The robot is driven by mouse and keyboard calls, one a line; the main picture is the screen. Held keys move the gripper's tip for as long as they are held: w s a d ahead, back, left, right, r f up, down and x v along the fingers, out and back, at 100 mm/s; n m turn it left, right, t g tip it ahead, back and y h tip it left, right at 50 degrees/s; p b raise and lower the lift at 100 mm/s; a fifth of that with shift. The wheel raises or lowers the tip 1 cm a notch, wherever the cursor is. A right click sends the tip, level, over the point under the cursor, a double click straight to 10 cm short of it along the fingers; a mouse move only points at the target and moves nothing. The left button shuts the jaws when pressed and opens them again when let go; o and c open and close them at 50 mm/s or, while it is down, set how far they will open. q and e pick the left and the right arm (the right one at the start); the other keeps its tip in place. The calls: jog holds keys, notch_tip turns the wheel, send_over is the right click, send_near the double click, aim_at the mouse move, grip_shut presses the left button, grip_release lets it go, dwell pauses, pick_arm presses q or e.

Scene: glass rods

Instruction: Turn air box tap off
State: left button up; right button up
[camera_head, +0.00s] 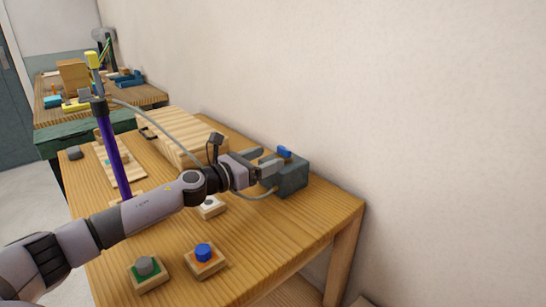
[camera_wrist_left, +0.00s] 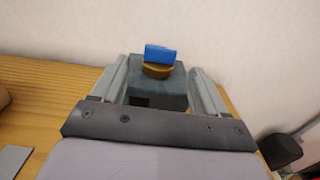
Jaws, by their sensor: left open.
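The air box (camera_head: 291,177) is a grey block on the wooden table near the wall. Its tap (camera_head: 284,152) is a blue handle on top. In the left wrist view the blue tap handle (camera_wrist_left: 160,54) lies crosswise on a brass-coloured round base, above the grey box (camera_wrist_left: 158,98). My left gripper (camera_head: 266,161) is open just left of the tap. In the left wrist view its two fingers (camera_wrist_left: 157,82) point toward the box, one on each side, with the tap a little beyond the tips. The fingers do not visibly touch the tap. My right gripper is not in view.
A grey hose (camera_head: 160,117) runs from a purple pole (camera_head: 115,150) to the box area. A slatted wooden piece (camera_head: 178,135) lies behind my arm. The wall is close behind the box.

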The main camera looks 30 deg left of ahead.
pick_arm(q)
jog(key=shift+v, duration=1.35)
jog(key=shift+r, duration=0.1)
